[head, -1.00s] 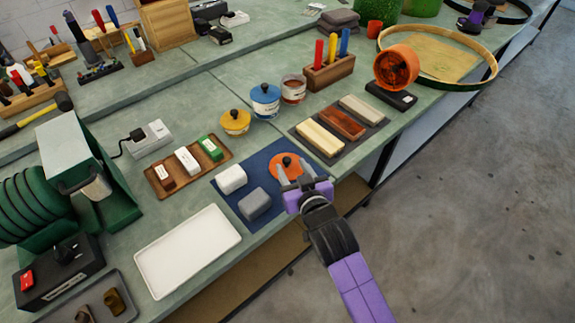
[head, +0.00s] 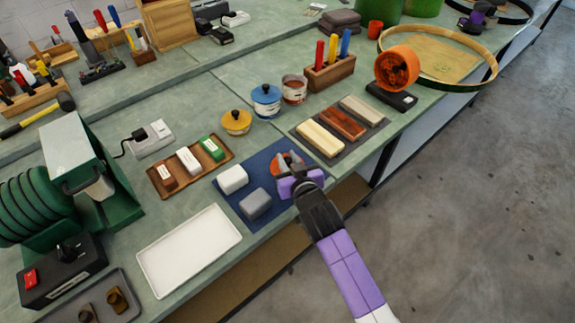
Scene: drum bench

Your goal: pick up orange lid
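The orange lid (head: 279,165) lies on the blue mat (head: 251,167) near the bench's front edge. It is partly hidden by my gripper (head: 289,163). My gripper reaches in from the front right, with its fingers over the lid. I cannot tell whether the fingers close on the lid's dark knob, which is mostly hidden.
A white block (head: 232,179) and a grey block (head: 256,203) sit on the mat to the left. A dark mat with several bars (head: 320,138) lies to the right. A white tray (head: 189,250) lies front left.

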